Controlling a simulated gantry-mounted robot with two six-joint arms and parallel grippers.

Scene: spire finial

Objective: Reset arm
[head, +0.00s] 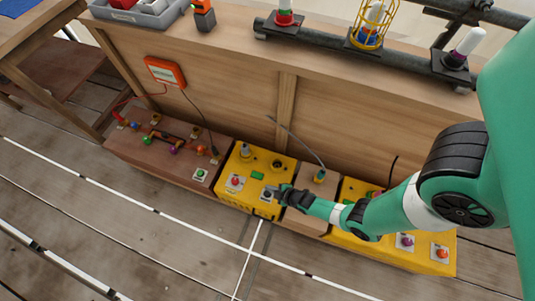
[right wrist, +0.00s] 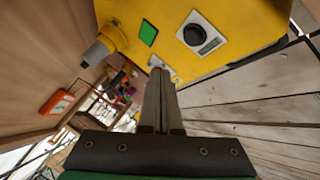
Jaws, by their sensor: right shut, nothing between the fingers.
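My right gripper (head: 274,193) reaches in from the right in the head view, over the front of the left yellow box (head: 228,193). In the right wrist view, its fingers (right wrist: 160,82) are together with nothing between them. Their tips appear close to the yellow box (right wrist: 245,15), by a small pale fitting; I cannot tell whether they touch. A black round button on a pale plate (right wrist: 202,35) and a green square (right wrist: 148,33) are on that box, apart from the fingers. My left gripper is in neither view.
A brown box (head: 140,150) with coloured parts stands left of the yellow box. A second yellow box (head: 430,254) lies under my right arm. An orange device (head: 165,72) hangs on the wooden panel behind. The plank floor (head: 110,225) in front is clear.

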